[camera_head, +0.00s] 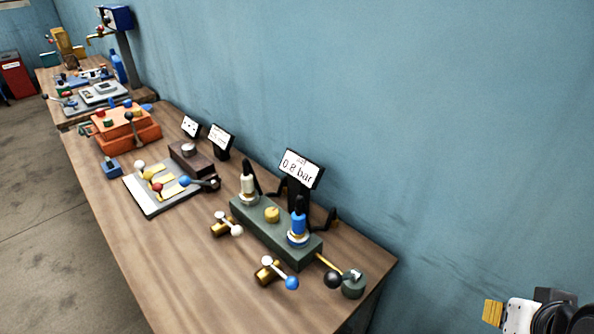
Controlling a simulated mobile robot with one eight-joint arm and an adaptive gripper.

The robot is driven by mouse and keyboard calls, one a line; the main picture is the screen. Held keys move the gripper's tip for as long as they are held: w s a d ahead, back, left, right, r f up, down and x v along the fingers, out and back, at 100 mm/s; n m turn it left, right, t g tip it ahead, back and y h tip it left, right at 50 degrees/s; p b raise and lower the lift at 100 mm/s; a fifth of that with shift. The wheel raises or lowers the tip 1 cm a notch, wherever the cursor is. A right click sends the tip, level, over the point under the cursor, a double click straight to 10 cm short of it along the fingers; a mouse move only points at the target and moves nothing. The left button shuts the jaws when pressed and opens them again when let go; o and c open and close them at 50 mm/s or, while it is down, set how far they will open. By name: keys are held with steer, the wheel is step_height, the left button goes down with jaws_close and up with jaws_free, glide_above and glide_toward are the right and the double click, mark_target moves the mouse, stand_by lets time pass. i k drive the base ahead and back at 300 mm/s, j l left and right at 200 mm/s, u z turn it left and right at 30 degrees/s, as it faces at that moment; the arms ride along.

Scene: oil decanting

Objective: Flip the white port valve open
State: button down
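A small brass valve (219,229) with a white ball-ended lever (237,230) sits on the wooden table, in front of the left end of a green block (260,230). Its lever slants down to the right; I cannot tell from this view whether it is open or closed. A second brass valve (265,273) with a blue ball-ended lever (291,283) sits to its right.
A sign reading "0.8 bar" (300,167) stands behind the green block. A black ball lever (333,280) and green cylinder (354,284) are at its right. A grey plate with coloured levers (147,205) lies left. The table front (180,270) is clear.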

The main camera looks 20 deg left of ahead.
mark_target(236, 231)
steer(key=u, duration=1.7)
steer(key=i+l+z, duration=0.1)
steer(key=i, duration=0.25)
steer(key=i+l+z, duration=0.1)
steer(key=i+l, duration=0.15)
steer(key=i, duration=0.05)
